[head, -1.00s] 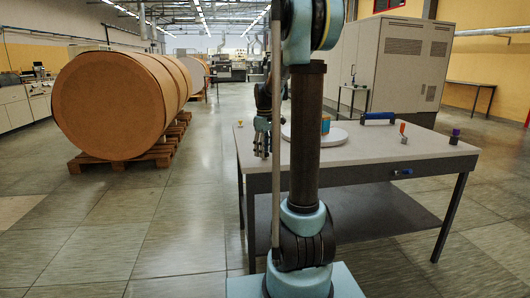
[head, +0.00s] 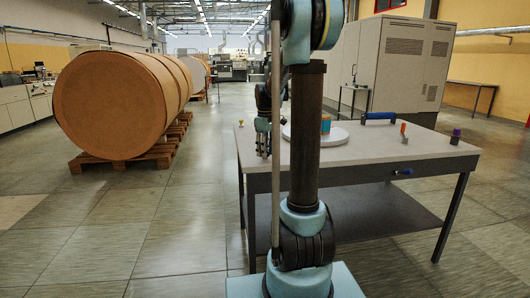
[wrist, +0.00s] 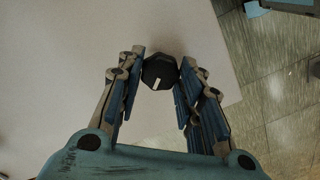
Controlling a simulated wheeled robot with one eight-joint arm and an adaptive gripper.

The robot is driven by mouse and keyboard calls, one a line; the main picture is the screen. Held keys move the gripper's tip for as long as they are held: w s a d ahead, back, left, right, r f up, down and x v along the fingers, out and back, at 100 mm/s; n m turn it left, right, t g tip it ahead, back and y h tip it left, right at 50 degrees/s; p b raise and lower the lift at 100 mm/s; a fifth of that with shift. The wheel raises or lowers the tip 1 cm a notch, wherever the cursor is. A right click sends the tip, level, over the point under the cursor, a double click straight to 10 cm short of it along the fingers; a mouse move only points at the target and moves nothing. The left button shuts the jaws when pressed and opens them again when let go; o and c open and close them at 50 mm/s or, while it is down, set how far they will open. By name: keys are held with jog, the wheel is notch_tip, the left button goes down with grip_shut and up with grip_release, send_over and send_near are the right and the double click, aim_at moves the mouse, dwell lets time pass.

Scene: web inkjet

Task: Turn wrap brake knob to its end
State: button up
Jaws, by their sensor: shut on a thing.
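The wrap brake knob (wrist: 159,72) is a dark, faceted knob with a short white mark on its top, seen in the wrist view. My gripper (wrist: 161,77) is shut on it, with one finger on each side. The white mark points down and slightly left in that view. In the head view my gripper (head: 263,152) points down at the left part of the table (head: 390,153). The knob cannot be made out there.
A blue handle (head: 379,117), an orange lever (head: 403,129) and a purple-topped knob (head: 456,134) are further right. A yellow button (head: 241,123) is at the left edge.

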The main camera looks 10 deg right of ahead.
jog(key=shift+w+m, duration=0.15)
jog(key=shift+m, duration=0.55)
jog(key=shift+m, duration=2.8)
jog(key=o, duration=1.1)
notch_tip(320, 180, up, 12)
jog(key=shift+f, duration=0.1)
